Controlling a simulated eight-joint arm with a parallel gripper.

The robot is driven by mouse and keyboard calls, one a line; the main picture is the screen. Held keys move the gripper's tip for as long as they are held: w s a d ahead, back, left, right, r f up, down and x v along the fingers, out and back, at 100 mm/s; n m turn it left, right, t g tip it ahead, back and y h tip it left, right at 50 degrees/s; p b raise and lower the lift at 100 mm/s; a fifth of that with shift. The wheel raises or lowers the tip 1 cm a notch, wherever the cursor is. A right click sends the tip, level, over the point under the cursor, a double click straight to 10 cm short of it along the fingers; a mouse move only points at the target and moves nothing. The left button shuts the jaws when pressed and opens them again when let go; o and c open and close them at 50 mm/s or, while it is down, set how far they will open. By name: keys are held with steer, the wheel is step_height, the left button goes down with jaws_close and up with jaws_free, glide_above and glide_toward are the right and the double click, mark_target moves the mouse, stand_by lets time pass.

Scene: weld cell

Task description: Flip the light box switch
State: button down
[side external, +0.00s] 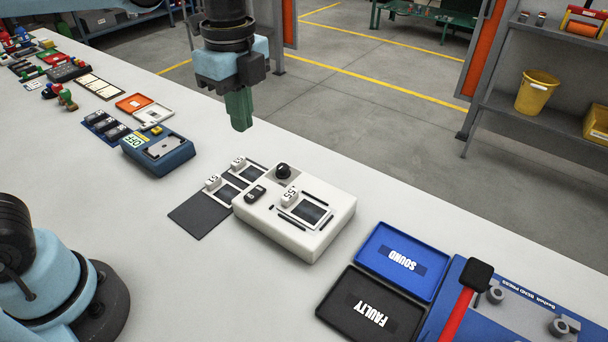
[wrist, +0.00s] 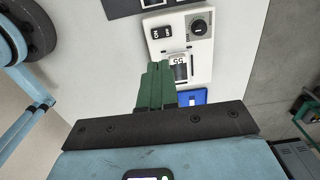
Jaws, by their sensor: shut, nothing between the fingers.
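The light box (side external: 337,220) is a white box in the middle of the bench, with a dark panel and a "55" tag on top. Its small black switch (side external: 256,193) is near its left edge; in the wrist view the switch (wrist: 161,32) reads ON and OFF. I cannot tell which side is pressed. A black knob (side external: 283,171) is close to the switch. My gripper (side external: 240,122), with green fingers, is shut and empty above the bench, up and left of the box in the side view. In the wrist view its fingers cover part of the box's lower left.
Two tagged film cards lie on a dark mat (side external: 196,217) left of the box. A blue device marked OFF (side external: 160,152) stands farther left. The bench in front is clear.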

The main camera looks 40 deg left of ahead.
mark_target(259, 189)
steer(key=shift+w, duration=0.1)
steer(key=shift+w+d+f, duration=0.1)
steer(key=shift+w, duration=0.5)
step_height(259, 189, down, 14)
stand_by(0.9)
